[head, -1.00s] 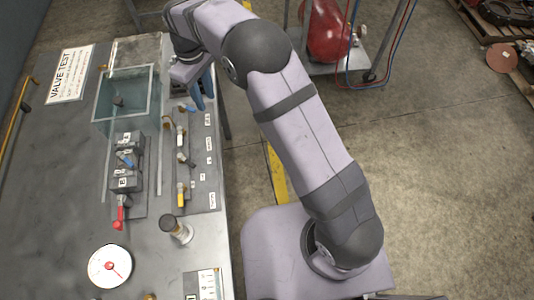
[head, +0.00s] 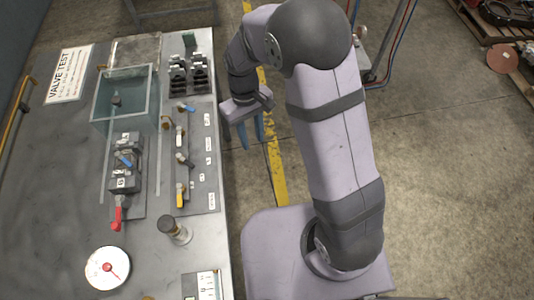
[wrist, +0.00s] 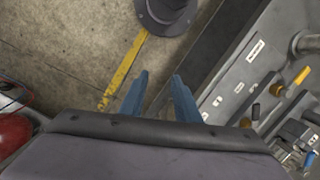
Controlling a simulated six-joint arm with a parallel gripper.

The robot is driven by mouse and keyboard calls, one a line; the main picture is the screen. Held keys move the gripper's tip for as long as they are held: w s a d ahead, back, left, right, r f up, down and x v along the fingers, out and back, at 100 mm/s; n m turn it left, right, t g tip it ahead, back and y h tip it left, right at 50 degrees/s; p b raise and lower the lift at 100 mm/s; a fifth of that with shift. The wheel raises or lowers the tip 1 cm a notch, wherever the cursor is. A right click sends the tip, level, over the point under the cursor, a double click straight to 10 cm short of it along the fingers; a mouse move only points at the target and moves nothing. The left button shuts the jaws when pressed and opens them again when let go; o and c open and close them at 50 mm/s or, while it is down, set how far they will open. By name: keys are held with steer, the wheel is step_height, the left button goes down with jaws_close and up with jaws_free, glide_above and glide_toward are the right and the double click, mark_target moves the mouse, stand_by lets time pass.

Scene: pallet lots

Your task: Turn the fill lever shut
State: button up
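Several small levers sit on a grey valve panel (head: 207,185) on the bench: a blue-handled lever (head: 187,108) at the far end, a dark one in the middle and a yellow-handled lever (head: 180,196) at the near end. The yellow lever also shows at the right of the wrist view (wrist: 301,76). Left of the panel, a valve block carries a blue lever (head: 124,160) and a red lever (head: 117,217). The labels are too small to read, so I cannot tell which is the fill lever. My gripper (head: 252,140) is open and empty, right of the bench edge.
A clear tank (head: 125,97), black racks (head: 188,77), a capped cylinder (head: 175,230) and a round white dial (head: 107,267) stand on the bench. A yellow stripe (head: 275,170) marks the floor beneath my gripper.

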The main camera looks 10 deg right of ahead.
steer(key=s+d+f+m, duration=0.1)
steer(key=s+d+m, duration=0.1)
steer(key=s, duration=0.3)
steer(key=shift+s+d+f, duration=0.25)
steer(key=shift+s+d, duration=0.1)
steer(key=shift+d, duration=0.4)
steer(key=n+t+y+b, duration=0.35)
steer(key=n+b, duration=0.25)
steer(key=b, duration=1)
glide_toward(191, 109)
steer(key=shift+h, duration=0.35)
steer(key=d+f, duration=0.1)
steer(key=s+d+f, duration=0.1)
steer(key=d+f, duration=0.1)
steer(key=s+d+f, duration=0.1)
steer(key=f, duration=0.1)
steer(key=shift+s+d+f, duration=0.15)
steer(key=shift+f, duration=0.1)
steer(key=w+a+r+n+t+y+b, duration=0.1)
steer(key=a+r+n+b, duration=0.1)
steer(key=a+r+b, duration=0.3)
steer(key=shift+w+d+p+x, duration=0.2)
steer(key=shift+p+x, duration=0.2)
steer(key=shift+x, duration=1.25)
steer(key=shift+w+d+p+x, duration=0.15)
steer(key=shift+p+x, duration=0.25)
steer(key=shift+x, duration=1.25)
steer(key=shift+s, duration=0.15)
